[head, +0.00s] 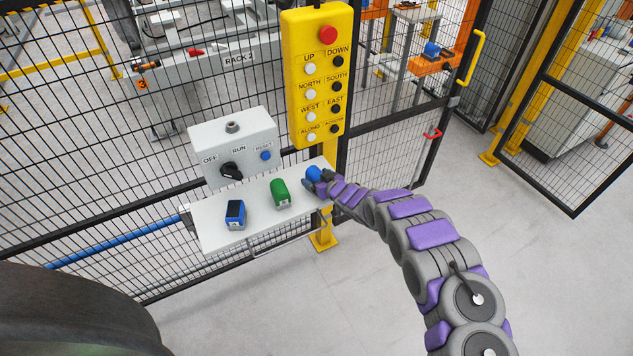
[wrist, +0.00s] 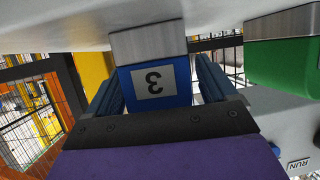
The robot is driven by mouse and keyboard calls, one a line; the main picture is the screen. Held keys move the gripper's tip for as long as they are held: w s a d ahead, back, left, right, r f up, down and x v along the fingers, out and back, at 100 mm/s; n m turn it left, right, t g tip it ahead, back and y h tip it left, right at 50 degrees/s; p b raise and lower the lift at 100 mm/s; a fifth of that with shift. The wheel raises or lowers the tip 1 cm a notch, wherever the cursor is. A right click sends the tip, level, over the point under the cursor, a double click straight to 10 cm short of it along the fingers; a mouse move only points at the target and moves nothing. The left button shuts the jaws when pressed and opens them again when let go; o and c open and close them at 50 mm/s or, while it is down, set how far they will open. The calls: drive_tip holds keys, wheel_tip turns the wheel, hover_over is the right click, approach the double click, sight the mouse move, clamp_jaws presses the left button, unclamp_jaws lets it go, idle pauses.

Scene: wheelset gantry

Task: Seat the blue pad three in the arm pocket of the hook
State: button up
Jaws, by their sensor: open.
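The blue pad three (head: 314,173) stands at the right end of the white shelf. In the wrist view it is a blue block (wrist: 178,97) with a 3 on a pale label and a grey metal part against the shelf surface. My gripper (head: 319,181) is at this pad. In the wrist view the gripper's dark blue fingers (wrist: 157,85) stand open, one on each side of the pad. I cannot tell if either finger touches it. I cannot make out the hook or its arm pocket for certain.
The white shelf (head: 255,222) also bears a green pad (head: 280,193) and another blue pad with a dark top (head: 234,214). A switch box (head: 232,148) and a yellow button panel (head: 316,78) stand behind.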

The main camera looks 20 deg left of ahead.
drive_tip(key=shift+w+a+f, duration=0.1)
drive_tip(key=shift+a+f, duration=0.05)
drive_tip(key=shift+a, duration=0.05)
drive_tip(key=c, duration=1.3)
